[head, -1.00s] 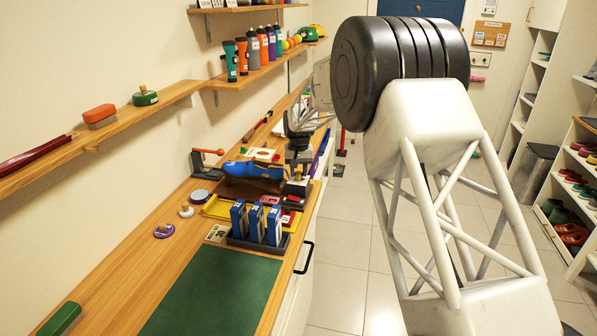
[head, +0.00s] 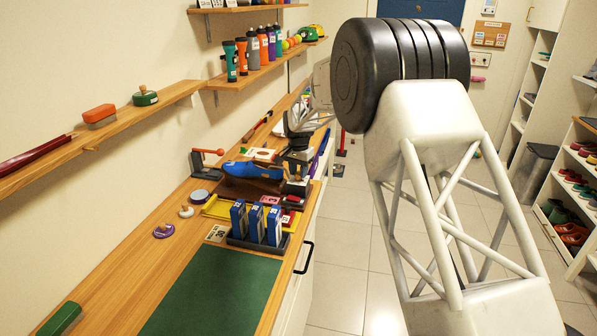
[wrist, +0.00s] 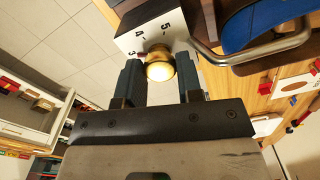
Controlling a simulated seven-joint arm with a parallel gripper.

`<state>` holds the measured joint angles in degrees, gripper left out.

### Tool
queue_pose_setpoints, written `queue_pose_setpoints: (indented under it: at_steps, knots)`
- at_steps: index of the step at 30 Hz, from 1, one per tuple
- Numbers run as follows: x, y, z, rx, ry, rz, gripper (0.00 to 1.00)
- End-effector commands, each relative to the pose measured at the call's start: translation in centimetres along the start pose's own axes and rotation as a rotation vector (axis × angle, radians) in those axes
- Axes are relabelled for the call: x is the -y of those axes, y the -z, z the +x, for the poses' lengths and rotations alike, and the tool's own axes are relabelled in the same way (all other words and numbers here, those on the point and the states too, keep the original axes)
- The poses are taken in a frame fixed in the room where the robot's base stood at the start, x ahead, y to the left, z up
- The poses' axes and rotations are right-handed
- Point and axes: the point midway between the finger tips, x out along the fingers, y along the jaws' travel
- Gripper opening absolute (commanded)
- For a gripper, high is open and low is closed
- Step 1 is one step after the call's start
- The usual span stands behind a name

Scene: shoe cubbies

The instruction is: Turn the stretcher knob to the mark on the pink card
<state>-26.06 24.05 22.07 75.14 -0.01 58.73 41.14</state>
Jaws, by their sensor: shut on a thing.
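The brass stretcher knob (wrist: 160,68) shows in the wrist view between the two dark fingers of my gripper (wrist: 157,75), which is shut on it. Behind the knob is a white dial face (wrist: 148,36) with the numbers 3, 4 and 5; the rest of the dial is cut off or hidden. A blue shoe (head: 252,170) sits on the stretcher, and part of it shows in the wrist view (wrist: 255,25). In the head view my gripper (head: 297,160) is at the shoe's right end and hides the knob. A small pink card (head: 271,200) lies in front of the shoe; its mark is too small to read.
Blue boxes (head: 256,226) stand in a dark tray in front of the shoe. A yellow tray (head: 222,209) lies beside them. A metal bar (wrist: 215,55) curves close to the right finger. The green mat (head: 212,290) is clear.

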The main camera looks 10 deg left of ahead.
Motion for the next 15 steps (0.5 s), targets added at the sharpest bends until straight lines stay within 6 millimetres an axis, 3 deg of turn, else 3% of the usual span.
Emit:
queue_pose_setpoints:
  at_steps: [7,8,9,12,15]
  knots:
    - [-0.04,-0.07,0.05,0.002,-0.001,-0.001,0.1]
    - [-0.04,-0.07,0.05,0.002,-0.001,-0.001,0.35]
    - [-0.04,-0.07,0.05,0.002,-0.001,-0.001,0.41]
    - [-0.02,-0.05,0.04,0.001,-0.001,-0.001,0.56]
    - [0.0,-0.04,0.03,0.001,-0.001,-0.001,0.58]
